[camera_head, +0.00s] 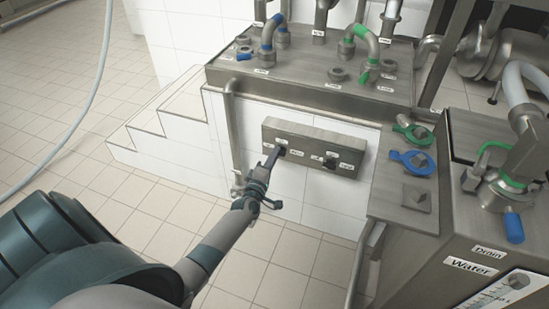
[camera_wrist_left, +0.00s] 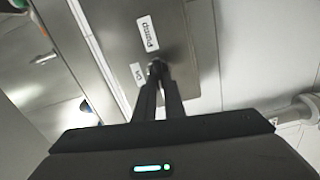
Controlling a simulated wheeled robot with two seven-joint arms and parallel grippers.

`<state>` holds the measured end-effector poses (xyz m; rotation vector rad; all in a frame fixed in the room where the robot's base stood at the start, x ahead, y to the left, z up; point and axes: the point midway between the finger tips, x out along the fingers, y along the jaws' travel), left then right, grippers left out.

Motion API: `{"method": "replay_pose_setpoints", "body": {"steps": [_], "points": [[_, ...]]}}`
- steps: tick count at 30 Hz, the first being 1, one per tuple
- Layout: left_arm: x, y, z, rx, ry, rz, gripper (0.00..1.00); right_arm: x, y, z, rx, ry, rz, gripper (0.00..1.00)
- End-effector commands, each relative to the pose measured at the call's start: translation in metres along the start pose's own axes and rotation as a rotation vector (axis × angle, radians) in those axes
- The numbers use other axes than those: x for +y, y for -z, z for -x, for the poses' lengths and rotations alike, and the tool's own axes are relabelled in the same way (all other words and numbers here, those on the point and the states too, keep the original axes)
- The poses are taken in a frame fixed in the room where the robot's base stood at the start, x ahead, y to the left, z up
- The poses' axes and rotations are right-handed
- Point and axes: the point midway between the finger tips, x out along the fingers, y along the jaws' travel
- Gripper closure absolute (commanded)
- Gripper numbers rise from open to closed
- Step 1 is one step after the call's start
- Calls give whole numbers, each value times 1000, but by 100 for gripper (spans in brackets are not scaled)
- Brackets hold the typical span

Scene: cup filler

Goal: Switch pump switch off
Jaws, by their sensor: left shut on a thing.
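The grey metal switch box (camera_head: 318,133) is mounted on the white tiled wall and carries two black knobs. My left gripper (camera_head: 274,156) is at the left knob, the pump switch (camera_head: 281,151). In the left wrist view, my left gripper (camera_wrist_left: 158,82) has its two narrow fingers shut on the pump switch (camera_wrist_left: 155,66), whose end shows between the fingertips. A "Pump" label (camera_wrist_left: 147,33) and an "On" label (camera_wrist_left: 136,72) sit beside it. The fingers hide most of the knob, so its exact turn is hard to tell. My right gripper is in neither view.
The second knob (camera_head: 330,161) is at the right of the box. A steel counter (camera_head: 310,88) with blue and green pipe fittings stands above. A steel ledge (camera_head: 392,205) with a blue ring tool (camera_head: 411,162) is to the right. White steps (camera_head: 172,128) are at the left.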

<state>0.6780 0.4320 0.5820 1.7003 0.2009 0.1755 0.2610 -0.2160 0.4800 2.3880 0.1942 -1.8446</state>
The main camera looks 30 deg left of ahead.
Motion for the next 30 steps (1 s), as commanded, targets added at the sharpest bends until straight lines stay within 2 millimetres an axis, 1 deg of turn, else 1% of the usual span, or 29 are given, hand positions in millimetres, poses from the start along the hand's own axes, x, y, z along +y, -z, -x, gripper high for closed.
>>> {"method": "replay_pose_setpoints", "body": {"steps": [3,12,23,24,26,27,30], "points": [[-3,0,0,0,1,68,100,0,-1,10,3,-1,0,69],[-3,0,0,0,1,150,100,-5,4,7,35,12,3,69],[-3,0,1,1,2,156,100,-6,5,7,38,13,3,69],[-3,0,1,1,2,156,88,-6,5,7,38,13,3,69],[-3,0,0,0,2,156,74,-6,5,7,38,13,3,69],[-3,0,0,0,2,155,72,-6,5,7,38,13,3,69],[-2,0,0,0,1,155,72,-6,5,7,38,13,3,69]]}}
